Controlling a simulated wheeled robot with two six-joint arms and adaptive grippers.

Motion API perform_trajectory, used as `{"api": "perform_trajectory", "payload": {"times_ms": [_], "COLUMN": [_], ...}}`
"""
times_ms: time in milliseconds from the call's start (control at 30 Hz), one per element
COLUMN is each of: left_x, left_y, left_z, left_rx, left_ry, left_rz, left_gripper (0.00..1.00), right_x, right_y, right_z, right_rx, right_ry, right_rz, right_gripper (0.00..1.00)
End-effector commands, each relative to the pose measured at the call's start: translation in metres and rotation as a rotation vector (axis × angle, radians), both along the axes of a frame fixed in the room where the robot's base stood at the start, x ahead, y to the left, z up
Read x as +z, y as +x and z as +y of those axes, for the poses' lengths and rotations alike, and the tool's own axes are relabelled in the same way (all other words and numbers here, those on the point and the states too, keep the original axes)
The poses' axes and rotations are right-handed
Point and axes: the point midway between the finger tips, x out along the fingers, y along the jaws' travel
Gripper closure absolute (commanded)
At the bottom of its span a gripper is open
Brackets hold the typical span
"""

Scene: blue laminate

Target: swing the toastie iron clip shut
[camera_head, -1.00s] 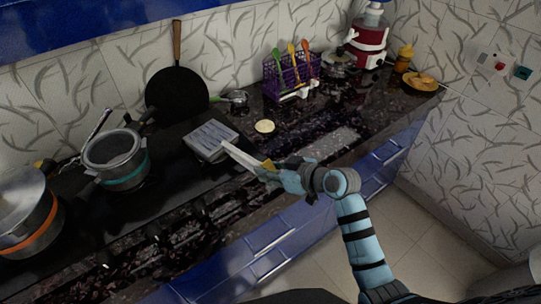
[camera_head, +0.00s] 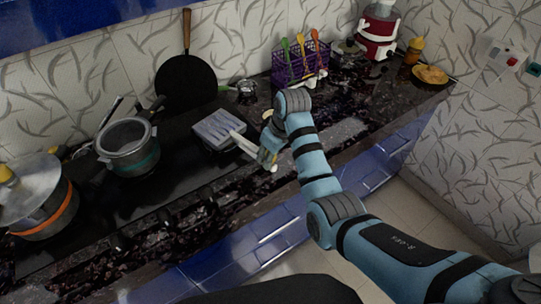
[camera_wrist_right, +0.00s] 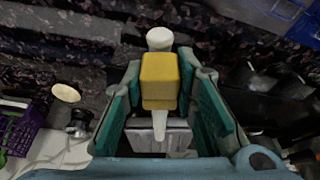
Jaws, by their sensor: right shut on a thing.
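The toastie iron (camera_head: 218,128) lies on the black hob, its ridged grey plate facing up and its pale handle pointing right toward the counter front. In the right wrist view its plate (camera_wrist_right: 150,138) shows beyond the fingers. The yellow clip (camera_wrist_right: 160,80) is on the handle, with a white handle end (camera_wrist_right: 159,38) past it. My right gripper (camera_head: 269,152) is at the handle; in the wrist view its green fingers (camera_wrist_right: 160,92) stand on both sides of the yellow clip, shut on it. In the head view the fingers largely hide the clip. My left gripper is out of view.
A pot with a teal band (camera_head: 130,150) and a pot with an orange band (camera_head: 40,200) stand left. A black pan (camera_head: 186,82) leans on the wall. A purple utensil rack (camera_head: 300,66) stands behind. Free counter (camera_head: 345,130) lies right of my arm.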

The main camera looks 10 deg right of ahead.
Motion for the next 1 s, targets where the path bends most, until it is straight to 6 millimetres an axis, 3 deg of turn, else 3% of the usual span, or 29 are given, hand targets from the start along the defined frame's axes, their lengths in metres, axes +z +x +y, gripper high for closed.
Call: {"api": "perform_trajectory", "payload": {"times_ms": [567, 600, 700, 1000], "left_x": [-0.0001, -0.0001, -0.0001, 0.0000], "left_y": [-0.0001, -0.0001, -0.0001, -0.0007], "left_z": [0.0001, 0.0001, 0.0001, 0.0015], "left_rx": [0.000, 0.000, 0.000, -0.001], "left_ry": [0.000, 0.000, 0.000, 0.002], "left_rz": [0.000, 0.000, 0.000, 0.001], "left_gripper": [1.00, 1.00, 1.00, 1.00], "right_x": [-0.0014, -0.0014, -0.0013, -0.0005], "right_y": [0.0004, 0.0004, 0.0005, 0.0008], "right_z": [0.0007, 0.0007, 0.0006, 0.0006], "right_rx": [0.000, 0.000, 0.000, -0.001], "right_ry": [-0.024, -0.024, -0.023, -0.023], "right_rz": [0.037, 0.037, 0.036, 0.035], "right_gripper": [1.00, 0.72, 0.56, 0.53]}}
